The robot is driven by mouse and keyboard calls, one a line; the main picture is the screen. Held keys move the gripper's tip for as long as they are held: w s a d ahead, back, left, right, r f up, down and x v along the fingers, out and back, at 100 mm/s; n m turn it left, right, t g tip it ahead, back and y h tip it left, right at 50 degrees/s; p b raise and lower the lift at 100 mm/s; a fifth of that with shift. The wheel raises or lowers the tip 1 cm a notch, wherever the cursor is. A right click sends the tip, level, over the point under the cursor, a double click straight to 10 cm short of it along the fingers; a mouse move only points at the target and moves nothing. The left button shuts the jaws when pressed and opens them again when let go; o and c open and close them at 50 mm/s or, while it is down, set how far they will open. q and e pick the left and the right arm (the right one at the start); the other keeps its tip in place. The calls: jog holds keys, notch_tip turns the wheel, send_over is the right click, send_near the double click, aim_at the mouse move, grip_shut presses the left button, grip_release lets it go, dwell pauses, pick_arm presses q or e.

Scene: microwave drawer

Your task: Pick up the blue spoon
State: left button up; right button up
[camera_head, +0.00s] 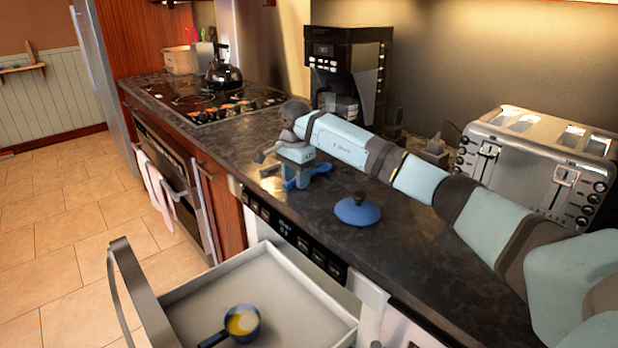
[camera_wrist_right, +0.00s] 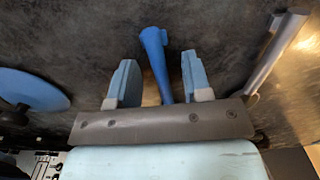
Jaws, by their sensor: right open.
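The blue spoon (camera_head: 318,169) lies on the dark countertop, partly hidden by my right gripper (camera_head: 271,162) in the head view. In the right wrist view, a long blue part of the spoon (camera_wrist_right: 155,48) runs between the two open fingers of the right gripper (camera_wrist_right: 156,68). A gap shows on both sides of it, narrower on the left. The rest of the spoon is hidden under the gripper. The right arm reaches in from the right across the counter. My left gripper is not in view.
A blue lid with a dark knob (camera_head: 358,210) lies on the counter nearby. A toaster (camera_head: 530,165) and coffee maker (camera_head: 350,75) stand behind the arm. An open drawer (camera_head: 290,300) below the counter holds a blue pan (camera_head: 241,323) with yellow contents. A kettle (camera_head: 222,72) sits on the stove.

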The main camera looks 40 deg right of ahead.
grip_shut()
jog(key=shift+r, duration=0.1)
